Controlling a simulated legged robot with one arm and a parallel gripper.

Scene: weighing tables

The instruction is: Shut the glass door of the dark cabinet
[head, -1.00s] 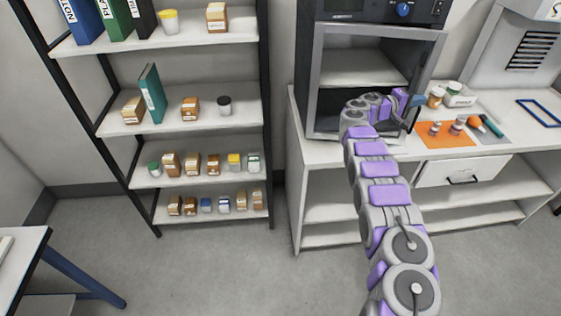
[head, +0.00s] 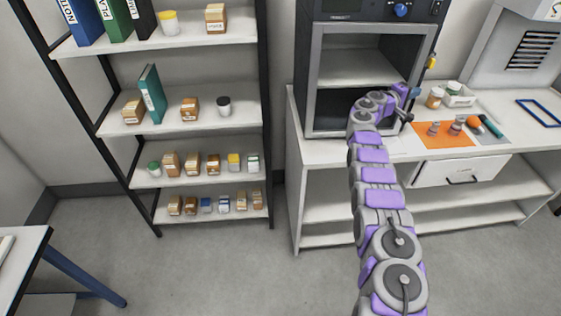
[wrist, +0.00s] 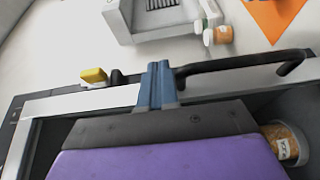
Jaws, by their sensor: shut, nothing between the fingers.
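The dark cabinet (head: 304,70) stands on the white counter with its shelf visible. Its glass door (head: 318,75) has a light grey frame, lying close to the front; I cannot tell whether a small gap is left. My gripper (head: 417,99) is at the door's right edge, low down. In the wrist view my gripper (wrist: 157,84) is shut and empty, its blue fingers lying across the grey frame bar (wrist: 75,102) beside the black handle (wrist: 240,62). Whether the fingers touch the frame is unclear. My arm hides part of the door's lower right.
A yellow piece (head: 431,62) shows at the cabinet's right side. An orange mat (head: 445,141) with small items, a jar (head: 435,97) and a white box (head: 460,95) occupy the counter to the right. A shelf rack (head: 200,106) stands left; floor between is clear.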

